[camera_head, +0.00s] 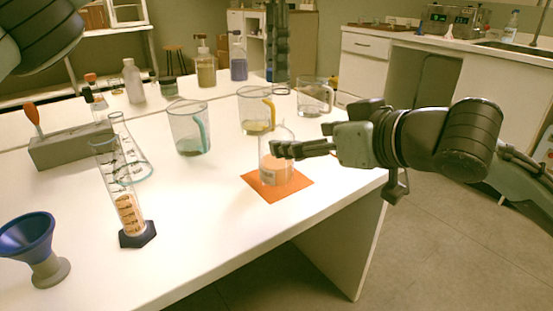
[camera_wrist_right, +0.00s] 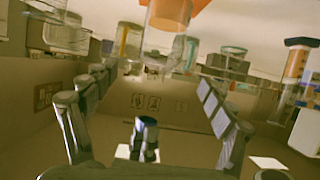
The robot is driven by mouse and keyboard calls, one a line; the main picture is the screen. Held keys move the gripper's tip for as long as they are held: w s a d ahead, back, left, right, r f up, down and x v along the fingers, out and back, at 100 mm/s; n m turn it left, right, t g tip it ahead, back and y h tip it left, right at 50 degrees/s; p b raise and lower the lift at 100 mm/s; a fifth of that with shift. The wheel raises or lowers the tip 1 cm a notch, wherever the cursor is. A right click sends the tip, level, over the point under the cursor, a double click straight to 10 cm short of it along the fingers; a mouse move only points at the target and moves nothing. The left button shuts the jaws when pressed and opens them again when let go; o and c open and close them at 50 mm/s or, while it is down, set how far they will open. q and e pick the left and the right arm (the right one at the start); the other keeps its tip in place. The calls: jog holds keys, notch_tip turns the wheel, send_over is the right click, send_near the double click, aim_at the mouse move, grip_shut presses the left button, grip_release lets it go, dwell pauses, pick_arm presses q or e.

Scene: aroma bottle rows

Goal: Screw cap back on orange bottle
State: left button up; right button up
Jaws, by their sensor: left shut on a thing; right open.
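A clear glass vessel with orange contents (camera_head: 275,172), which I take for the orange bottle, stands upright on an orange square mat (camera_head: 292,187). It shows at the top of the right wrist view (camera_wrist_right: 168,14). My right gripper (camera_head: 276,150) is open, its fingers level with the vessel's upper part; I cannot tell whether they touch it. My left gripper (camera_head: 281,82) hangs fingers-down from the top edge, beyond the mat in the picture. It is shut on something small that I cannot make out. I cannot identify the cap.
Beakers with handles, one teal (camera_head: 187,130) and one yellow (camera_head: 256,112), stand behind the mat. A measuring cylinder (camera_head: 128,210), a flask (camera_head: 130,160), a grey rack (camera_head: 72,148) and a blue funnel (camera_head: 28,238) are on the left. Free tabletop lies front left of the mat.

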aim_at(286, 138)
jog(key=x, duration=0.9)
jog(key=c, duration=1.8)
pick_arm(q)
jog(key=shift+f, duration=2.5)
jog(key=shift+f, duration=0.9)
jog(key=shift+f, duration=0.55)
